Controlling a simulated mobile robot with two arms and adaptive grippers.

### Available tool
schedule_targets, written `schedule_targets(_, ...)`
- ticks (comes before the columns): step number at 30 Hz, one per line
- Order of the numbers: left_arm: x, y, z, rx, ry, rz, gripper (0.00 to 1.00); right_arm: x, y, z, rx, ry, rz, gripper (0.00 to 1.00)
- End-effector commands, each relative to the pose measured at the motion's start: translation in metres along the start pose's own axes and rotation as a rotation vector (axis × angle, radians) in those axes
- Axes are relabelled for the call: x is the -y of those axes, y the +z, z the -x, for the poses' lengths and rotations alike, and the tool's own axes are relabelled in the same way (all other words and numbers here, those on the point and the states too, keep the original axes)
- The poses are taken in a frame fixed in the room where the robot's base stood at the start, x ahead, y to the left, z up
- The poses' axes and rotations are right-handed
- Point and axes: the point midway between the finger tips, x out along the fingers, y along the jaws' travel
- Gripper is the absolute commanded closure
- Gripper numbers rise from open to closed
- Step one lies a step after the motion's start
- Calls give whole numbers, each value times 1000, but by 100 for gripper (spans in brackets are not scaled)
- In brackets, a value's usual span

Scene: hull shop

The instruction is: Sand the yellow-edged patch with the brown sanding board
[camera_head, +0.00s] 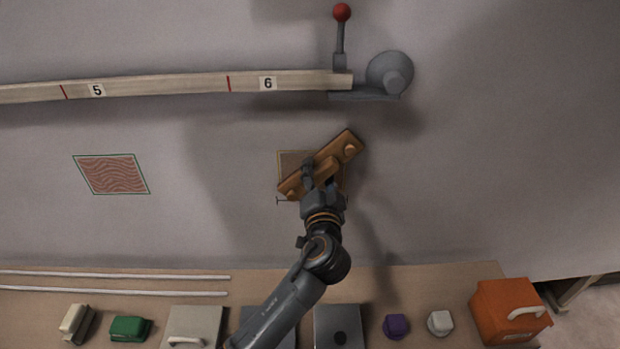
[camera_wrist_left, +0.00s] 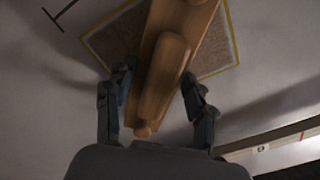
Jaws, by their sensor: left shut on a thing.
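The yellow-edged patch (camera_head: 289,160) is on the grey wall, largely covered by the brown sanding board (camera_head: 347,147). In the left wrist view the patch (camera_wrist_left: 113,42) shows brown with a yellow outline on both sides of the board (camera_wrist_left: 165,75). My left gripper (camera_head: 318,182) is shut on the board's raised handle, with one finger on each side in the wrist view (camera_wrist_left: 158,95). The board lies slanted across the patch. I cannot tell whether its underside touches the wall. My right gripper is not in view.
A green-edged patch (camera_head: 112,174) is on the wall to the left. A long numbered batten (camera_head: 180,88) runs above, ending at a clamp with a red knob (camera_head: 342,12). Below, a bench (camera_head: 430,285) holds a green block (camera_head: 129,328), an orange case (camera_head: 508,310) and other items.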

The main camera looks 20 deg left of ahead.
Motion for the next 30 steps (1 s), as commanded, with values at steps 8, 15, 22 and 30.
schedule_targets(8, -9, -9, 0, -3, 0, 3, 73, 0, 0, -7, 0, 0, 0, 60)
schedule_targets(15, -22, -22, 0, -2, -1, 2, 73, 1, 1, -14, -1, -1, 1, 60)
schedule_targets(22, -28, -27, 0, -2, -1, 2, 73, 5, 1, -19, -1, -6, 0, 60)
schedule_targets(30, -42, -42, -1, -2, -1, 1, 73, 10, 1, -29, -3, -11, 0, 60)
